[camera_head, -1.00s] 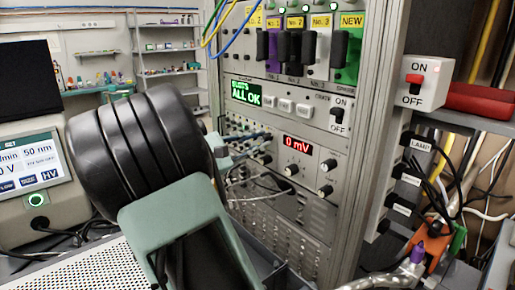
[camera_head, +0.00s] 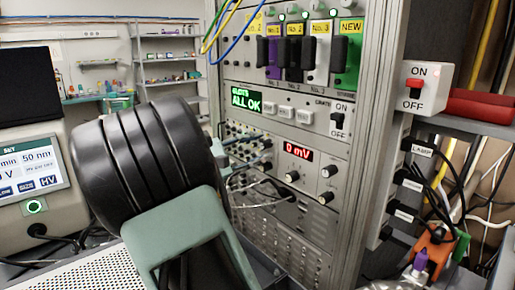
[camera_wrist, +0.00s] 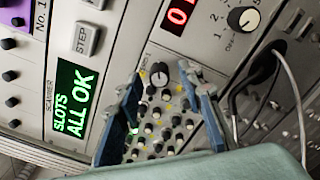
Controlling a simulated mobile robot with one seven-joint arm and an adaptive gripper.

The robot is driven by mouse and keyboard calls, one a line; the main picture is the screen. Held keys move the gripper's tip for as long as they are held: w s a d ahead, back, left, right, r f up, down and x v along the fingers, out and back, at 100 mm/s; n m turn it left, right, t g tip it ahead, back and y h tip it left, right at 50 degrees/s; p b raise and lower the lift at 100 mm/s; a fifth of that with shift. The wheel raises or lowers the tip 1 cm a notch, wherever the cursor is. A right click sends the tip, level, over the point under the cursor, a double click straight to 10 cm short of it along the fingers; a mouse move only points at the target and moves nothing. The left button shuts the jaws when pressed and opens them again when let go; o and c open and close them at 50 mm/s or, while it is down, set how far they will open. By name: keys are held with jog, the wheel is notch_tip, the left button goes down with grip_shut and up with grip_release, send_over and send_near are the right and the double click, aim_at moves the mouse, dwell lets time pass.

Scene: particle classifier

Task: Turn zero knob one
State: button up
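My gripper (camera_wrist: 163,79) is open and empty in the wrist view, with its two blue-grey fingers apart over a panel of small knobs. Contact is not clear. Several smaller black knobs (camera_wrist: 156,127) lie between and below the fingers. In the head view, the fingers reach the left side of the rack, and my arm hides part of that panel.
Cables plug into the rack beside the small knobs, including a dark cable connector (camera_wrist: 262,66) close to the right finger. A "0 mV" display (camera_head: 298,151) with black knobs (camera_head: 292,177) is to the right. The "ALL OK" display (camera_head: 247,98) and switches are above.

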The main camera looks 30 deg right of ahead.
jog(key=shift+a, duration=0.1)
jog(key=s+a, duration=0.1)
jog(key=a, duration=1)
jog(key=shift+s+a, duration=0.35)
jog(key=shift+s, duration=0.1)
